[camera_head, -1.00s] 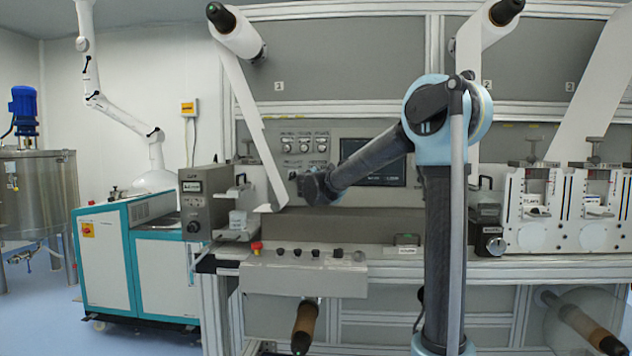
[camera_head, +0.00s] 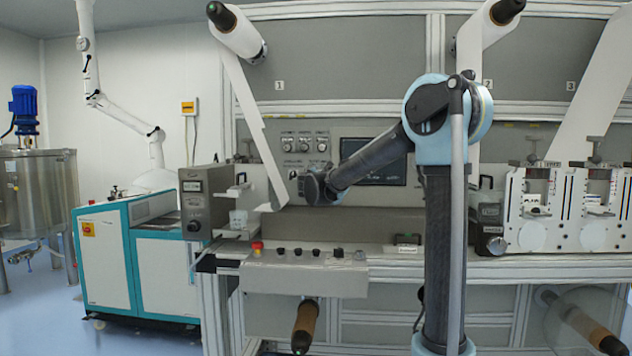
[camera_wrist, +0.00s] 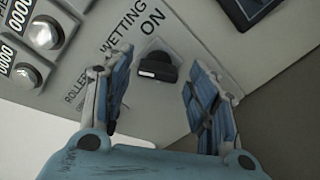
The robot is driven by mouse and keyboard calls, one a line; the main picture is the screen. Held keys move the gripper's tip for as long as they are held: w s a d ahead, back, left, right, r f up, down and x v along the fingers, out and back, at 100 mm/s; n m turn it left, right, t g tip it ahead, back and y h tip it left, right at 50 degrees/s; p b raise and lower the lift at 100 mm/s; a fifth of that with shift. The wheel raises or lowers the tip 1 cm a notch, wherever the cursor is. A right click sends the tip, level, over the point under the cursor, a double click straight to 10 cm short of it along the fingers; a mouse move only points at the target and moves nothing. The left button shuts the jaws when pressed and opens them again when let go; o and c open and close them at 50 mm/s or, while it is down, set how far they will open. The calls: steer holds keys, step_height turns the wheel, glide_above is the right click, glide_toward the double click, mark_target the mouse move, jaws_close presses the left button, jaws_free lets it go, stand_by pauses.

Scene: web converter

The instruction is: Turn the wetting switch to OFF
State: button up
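The wetting switch (camera_wrist: 157,68) is a black rotary knob on a light square plate, seen in the wrist view on the grey panel. The labels "ROLLER WETTING" and "ON" are printed beside it. My gripper (camera_wrist: 165,85) is open, with its blue-padded fingers apart and the knob lying between and slightly beyond their tips. I cannot tell whether any finger touches the knob. In the head view my gripper (camera_head: 312,188) is at the panel, left of the dark screen, and hides most of the switch.
A dark screen (camera_head: 375,160) sits right of the gripper. Several round dials (camera_head: 305,143) are above it, and also show in the wrist view (camera_wrist: 42,35). A hanging white web (camera_head: 250,130) is to the left. A button console (camera_head: 310,258) with a red button (camera_head: 257,247) juts out below.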

steer(key=shift+s, duration=0.1)
steer(key=s, duration=1.1)
steer(key=shift+s+a, duration=0.25)
steer(key=shift+s, duration=0.1)
